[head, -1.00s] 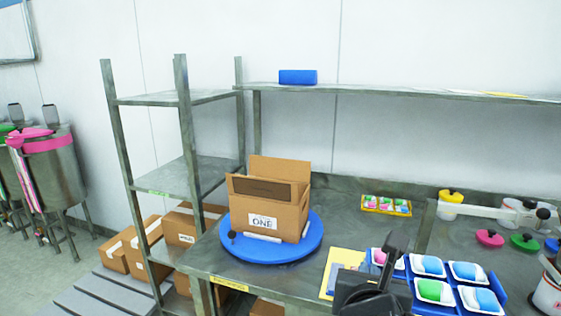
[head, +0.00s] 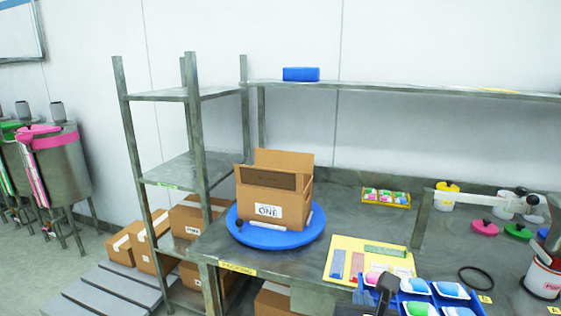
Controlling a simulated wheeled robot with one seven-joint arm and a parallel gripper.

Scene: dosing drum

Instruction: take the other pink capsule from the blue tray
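The blue tray (head: 397,299) is at the bottom edge of the head view, partly cut off. It holds several white cups with blue, green and pink capsules. One pink capsule (head: 371,279) shows in the cup at the tray's left back corner, partly covered by my dark gripper. My gripper (head: 386,284) is over the left part of the tray, beside this capsule. Its fingertips are not clear, so I cannot tell whether it is open, touching the capsule or holding anything.
A cardboard box (head: 270,205) stands on a blue turntable (head: 262,238) to the left. A yellow mat (head: 345,243) with coloured strips lies behind the tray. A small yellow tray (head: 386,205) of capsules is farther back. A black ring (head: 476,278) lies right of the tray.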

